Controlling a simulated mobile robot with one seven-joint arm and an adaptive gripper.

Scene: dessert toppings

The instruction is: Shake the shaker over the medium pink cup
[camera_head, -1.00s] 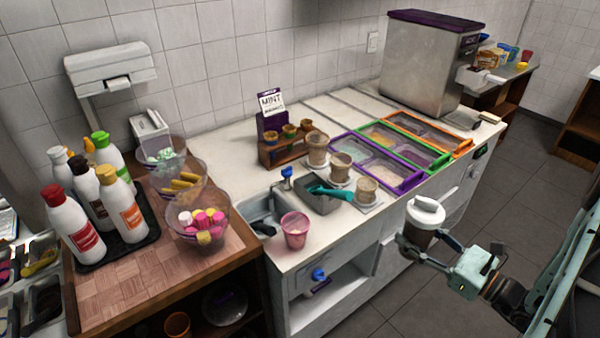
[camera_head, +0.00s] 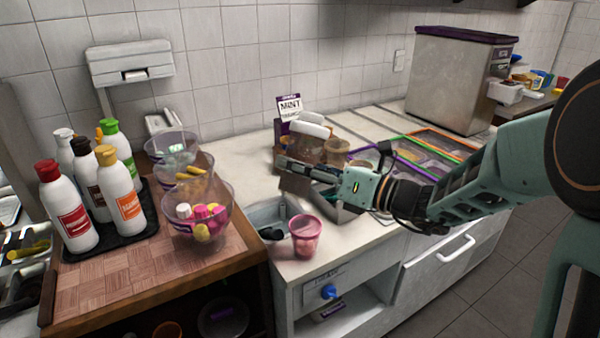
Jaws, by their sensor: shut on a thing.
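The pink cup (camera_head: 305,238) stands upright near the front edge of the white counter, just right of the small sink. It holds some pinkish content. My gripper (camera_head: 302,168) is shut on the shaker (camera_head: 308,150), which has a white lid and a brownish body. The shaker is held above the counter, lid up, behind and above the pink cup in the picture. My gripper's fingers partly cover the shaker's lower part. The shaker and the cup are apart.
A wooden stand with the mint sign (camera_head: 290,106) is partly hidden behind the shaker. Topping trays (camera_head: 425,155) lie to the right. Bowls of sweets (camera_head: 198,212) and several bottles (camera_head: 68,215) stand on the wooden worktop at left. My arm covers part of the counter's right side.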

